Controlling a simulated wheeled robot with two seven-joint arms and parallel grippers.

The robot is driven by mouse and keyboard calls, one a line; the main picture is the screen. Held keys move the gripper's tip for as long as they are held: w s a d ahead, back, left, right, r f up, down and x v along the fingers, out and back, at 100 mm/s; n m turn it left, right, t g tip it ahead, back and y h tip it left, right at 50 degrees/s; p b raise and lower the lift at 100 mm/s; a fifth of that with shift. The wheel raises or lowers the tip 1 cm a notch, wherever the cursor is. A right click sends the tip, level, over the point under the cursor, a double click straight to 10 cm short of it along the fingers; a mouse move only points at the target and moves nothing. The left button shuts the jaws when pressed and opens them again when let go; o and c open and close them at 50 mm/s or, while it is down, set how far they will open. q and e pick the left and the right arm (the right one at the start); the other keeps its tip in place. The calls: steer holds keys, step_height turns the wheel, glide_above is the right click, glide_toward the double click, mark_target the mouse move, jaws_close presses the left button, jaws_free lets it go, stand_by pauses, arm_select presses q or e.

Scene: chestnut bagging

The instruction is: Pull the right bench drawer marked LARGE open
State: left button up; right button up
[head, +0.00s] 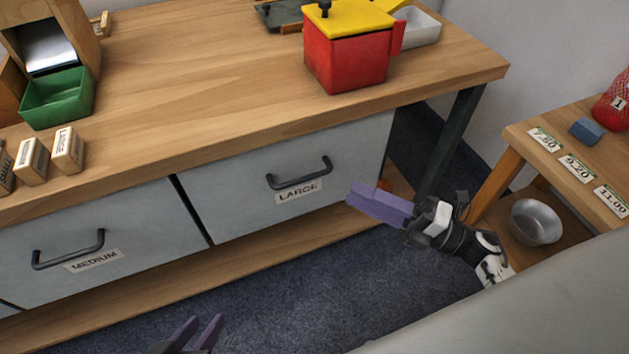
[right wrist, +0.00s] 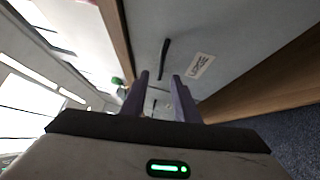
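The grey drawer marked LARGE (head: 240,200) is closed under the bench top, on the right of the drawer row. Its black bar handle (head: 300,174) sits above the LARGE label (head: 298,192). The handle (right wrist: 164,58) and label (right wrist: 200,66) also show in the right wrist view. My right gripper (head: 358,196) is in front of the drawer's right end, right of the handle and apart from it. Its purple fingers (right wrist: 160,76) are parted with nothing between them. My left gripper (head: 206,328) is low at the bottom edge, its two fingers apart and empty.
The MEDIUM drawer (head: 110,235) is closed to the left. On the bench top (head: 210,80) stand a red box with a yellow lid (head: 346,65), a green bin (head: 58,98) and small wooden blocks (head: 68,150). A side table (head: 560,150) with price cards and a metal bowl (head: 536,222) stands right.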

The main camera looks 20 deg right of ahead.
steer(key=b+x, duration=0.1)
steer(key=x, duration=0.9)
steer(key=shift+s+a+f+n+g+y, duration=0.15)
steer(key=shift+s+a+n+g+y, duration=0.15)
steer(key=shift+a+n+y, duration=0.1)
jaws_close()
